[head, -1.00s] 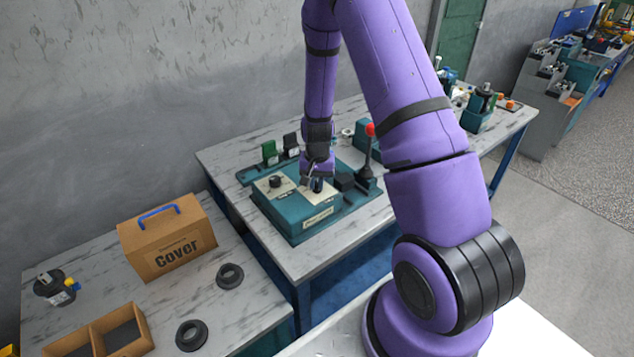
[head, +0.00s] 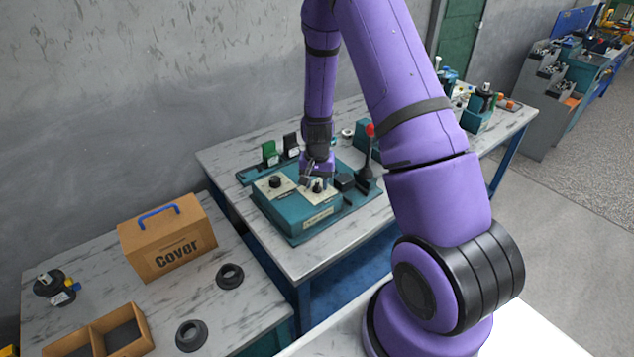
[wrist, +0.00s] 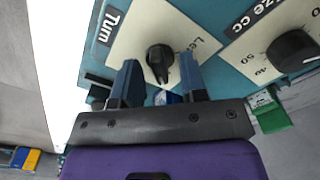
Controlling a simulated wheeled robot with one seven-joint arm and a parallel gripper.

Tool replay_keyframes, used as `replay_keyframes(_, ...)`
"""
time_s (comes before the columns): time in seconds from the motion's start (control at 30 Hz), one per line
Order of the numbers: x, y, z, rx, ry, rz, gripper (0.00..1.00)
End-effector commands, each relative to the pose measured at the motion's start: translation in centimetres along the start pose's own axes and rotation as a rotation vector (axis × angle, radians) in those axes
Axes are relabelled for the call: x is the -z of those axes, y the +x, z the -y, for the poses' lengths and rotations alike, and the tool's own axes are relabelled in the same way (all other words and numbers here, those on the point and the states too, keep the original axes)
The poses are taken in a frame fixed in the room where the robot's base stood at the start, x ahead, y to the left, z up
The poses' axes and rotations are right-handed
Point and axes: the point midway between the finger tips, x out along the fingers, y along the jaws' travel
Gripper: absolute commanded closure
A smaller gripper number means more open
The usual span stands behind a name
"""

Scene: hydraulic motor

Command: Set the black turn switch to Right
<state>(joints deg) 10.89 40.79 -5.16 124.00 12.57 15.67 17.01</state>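The black turn switch (wrist: 160,60) is a round knob with a ridge on a cream plate, beside a "Turn" label. Its ridge points toward the bottom of the wrist view. Lettering beginning "Le" shows on the plate; no "Right" lettering is visible. In the head view the switch (head: 319,186) sits on the teal control box (head: 308,216). My gripper (wrist: 158,65) is open, with one blue-grey finger on each side of the switch in the picture. Gaps show between the fingers and the knob. In the head view my gripper (head: 313,178) is just over the box.
A second black knob (wrist: 292,50) with a numbered cc scale sits beside the switch plate. A red-topped lever (head: 369,132) stands right of my gripper. Green (head: 270,150) and black (head: 291,143) upright pieces stand behind the box. A cardboard "Cover" box (head: 168,238) is at left.

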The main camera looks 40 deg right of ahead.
Motion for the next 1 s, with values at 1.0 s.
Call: replay_keyframes(1.0, 0.0, -10.7, 0.0, 0.000, 0.001, -0.001, 0.61)
